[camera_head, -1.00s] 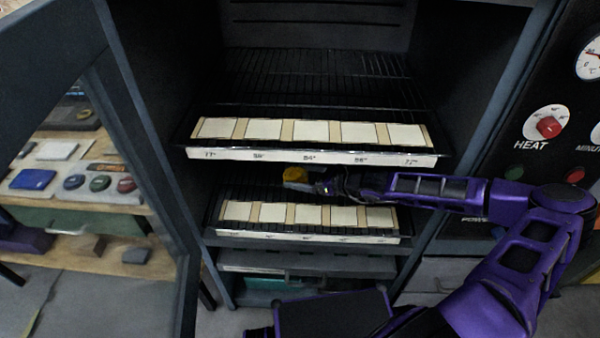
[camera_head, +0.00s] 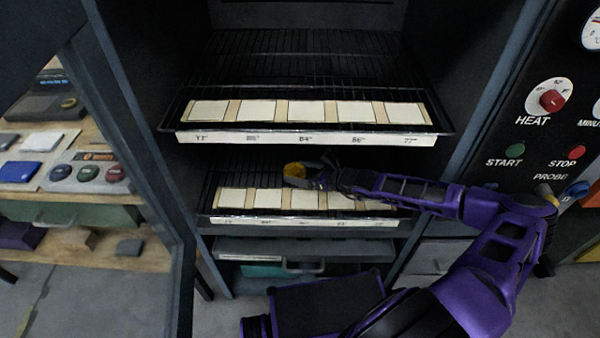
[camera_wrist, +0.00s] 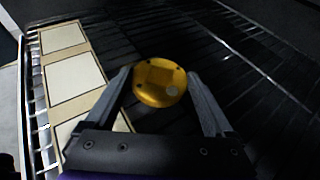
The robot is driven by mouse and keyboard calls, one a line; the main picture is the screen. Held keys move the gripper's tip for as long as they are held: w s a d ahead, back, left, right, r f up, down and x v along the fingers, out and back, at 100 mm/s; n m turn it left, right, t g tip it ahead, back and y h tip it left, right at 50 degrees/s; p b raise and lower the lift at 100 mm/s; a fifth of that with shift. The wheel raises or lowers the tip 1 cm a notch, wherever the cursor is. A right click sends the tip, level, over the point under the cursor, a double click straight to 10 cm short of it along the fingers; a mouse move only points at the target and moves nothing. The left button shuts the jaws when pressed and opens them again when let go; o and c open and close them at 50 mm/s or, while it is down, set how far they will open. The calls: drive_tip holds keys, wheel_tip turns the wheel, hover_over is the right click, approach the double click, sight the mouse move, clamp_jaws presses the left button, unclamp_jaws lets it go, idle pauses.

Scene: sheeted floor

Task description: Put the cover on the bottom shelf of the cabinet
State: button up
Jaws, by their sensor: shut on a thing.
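The cover is a round yellow piece (camera_wrist: 160,82) with a raised square middle, held between the two fingers of my gripper (camera_wrist: 160,88) in the wrist view. In the head view the yellow cover (camera_head: 295,171) shows small at the tip of my gripper (camera_head: 308,176). It is inside the cabinet (camera_head: 150,150), over the lower wire shelf (camera_head: 213,192) and below the upper one. The wrist view shows the shelf's wire bars (camera_wrist: 225,45) beneath the cover. I cannot tell whether the cover touches the shelf.
The upper shelf (camera_head: 300,138) juts out above my gripper with pale tiles along its front. Similar tiles (camera_head: 268,198) line the lower shelf's front. The open cabinet door (camera_head: 120,130) stands at left; a control panel (camera_head: 530,130) is at right.

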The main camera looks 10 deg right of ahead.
drive_tip(key=o, duration=1.5)
drive_tip(key=shift+s+d+r, duration=0.2)
drive_tip(key=shift+d, duration=0.05)
drive_tip(key=p+v, duration=0.2)
drive_tip(key=v, duration=0.9)
drive_tip(key=shift+s, duration=0.2)
